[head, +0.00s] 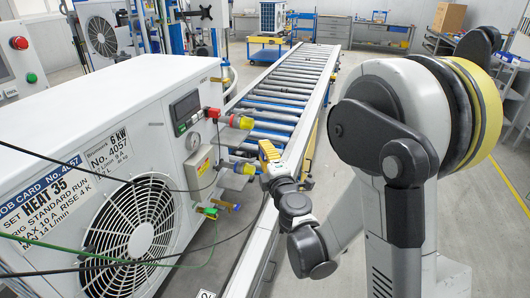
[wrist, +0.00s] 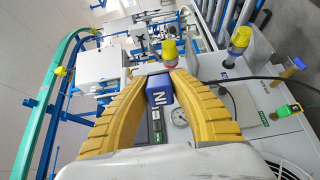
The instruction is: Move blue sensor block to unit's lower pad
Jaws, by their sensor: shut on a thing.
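My gripper (head: 268,152) is at the valve end of the white unit (head: 130,100), above the near part of the conveyor's edge. In the wrist view its two yellow ribbed fingers (wrist: 160,82) are shut on the blue sensor block (wrist: 160,93), which has white lettering on its face. The block cannot be made out in the head view. The unit's end has an upper yellow-capped valve (head: 240,122) and a lower yellow-capped valve (head: 243,168). I cannot make out the lower pad for certain. In the wrist view the block overlaps the unit's end panel; I cannot tell if they touch.
A roller conveyor (head: 290,90) runs alongside the unit. A round gauge (wrist: 180,117) and a green connector (wrist: 285,110) show on the unit's end. Black cables (head: 215,165) and a green cable (head: 130,258) hang across its front. Floor is open at right.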

